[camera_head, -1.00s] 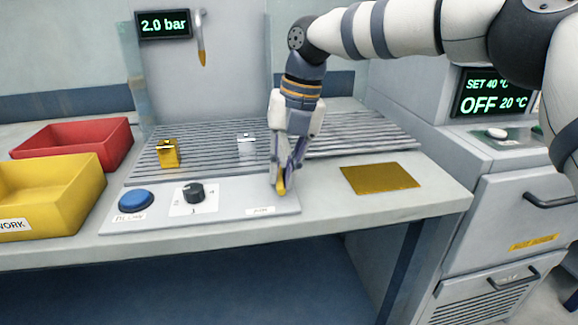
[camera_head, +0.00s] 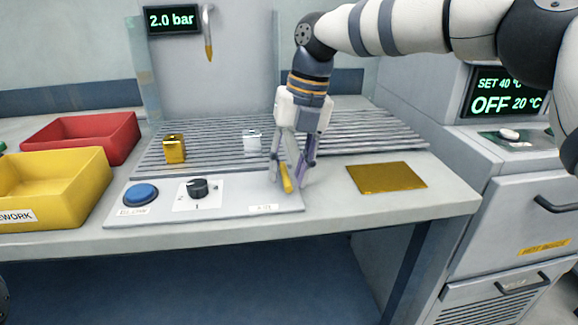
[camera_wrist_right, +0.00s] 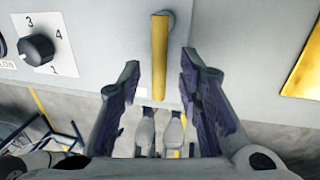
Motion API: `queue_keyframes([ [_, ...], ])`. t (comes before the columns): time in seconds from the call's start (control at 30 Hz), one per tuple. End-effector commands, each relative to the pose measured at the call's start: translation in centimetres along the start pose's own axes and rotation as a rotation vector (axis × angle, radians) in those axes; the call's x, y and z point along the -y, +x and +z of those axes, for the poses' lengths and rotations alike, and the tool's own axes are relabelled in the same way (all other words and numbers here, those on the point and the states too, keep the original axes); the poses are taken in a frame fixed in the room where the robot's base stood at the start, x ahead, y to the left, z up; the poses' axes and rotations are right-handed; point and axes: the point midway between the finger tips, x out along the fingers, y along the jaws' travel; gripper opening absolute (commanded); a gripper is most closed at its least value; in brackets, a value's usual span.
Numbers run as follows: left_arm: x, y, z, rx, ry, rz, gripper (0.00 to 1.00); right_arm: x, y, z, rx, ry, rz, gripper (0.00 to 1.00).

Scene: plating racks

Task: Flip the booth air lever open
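The booth air lever is a yellow bar (camera_head: 286,178) at the right end of the grey control panel (camera_head: 235,205). It leans toward the panel's front edge, near a small white label (camera_head: 263,209). My right gripper (camera_head: 292,185) points down over it with its fingers spread. In the right wrist view the lever (camera_wrist_right: 159,58) lies between the two open fingers (camera_wrist_right: 160,85), with a gap on each side. No contact shows. My left gripper is not in view.
A black knob (camera_head: 198,188) and a blue button (camera_head: 140,194) sit left on the panel. A gold plate (camera_head: 387,177) lies to the right. Behind is a slatted rack (camera_head: 215,150) with a gold block (camera_head: 174,148) and a silver block (camera_head: 252,142). Yellow (camera_head: 85,190) and red (camera_head: 117,147) bins stand left.

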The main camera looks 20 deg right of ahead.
Motion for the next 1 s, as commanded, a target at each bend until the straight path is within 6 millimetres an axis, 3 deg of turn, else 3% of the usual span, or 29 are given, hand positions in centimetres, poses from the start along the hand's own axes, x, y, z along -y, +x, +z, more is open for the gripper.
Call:
queue_keyframes([
  [0.17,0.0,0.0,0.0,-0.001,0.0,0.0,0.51,0.0,-0.2,0.0,0.001,0.001,0.001,0.32],
  [0.27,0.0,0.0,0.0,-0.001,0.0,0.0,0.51,-0.1,-1.3,0.1,0.005,0.001,0.002,0.32],
  [0.5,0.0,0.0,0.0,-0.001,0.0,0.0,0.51,-0.1,-7.7,0.1,0.006,0.002,0.001,0.32],
  [0.7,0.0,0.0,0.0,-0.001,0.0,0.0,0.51,0.0,-11.3,0.1,0.003,0.002,0.0,0.32],
  [1.0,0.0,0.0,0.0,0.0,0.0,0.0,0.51,0.0,-12.1,0.0,0.0,-0.001,0.0,0.32],
])
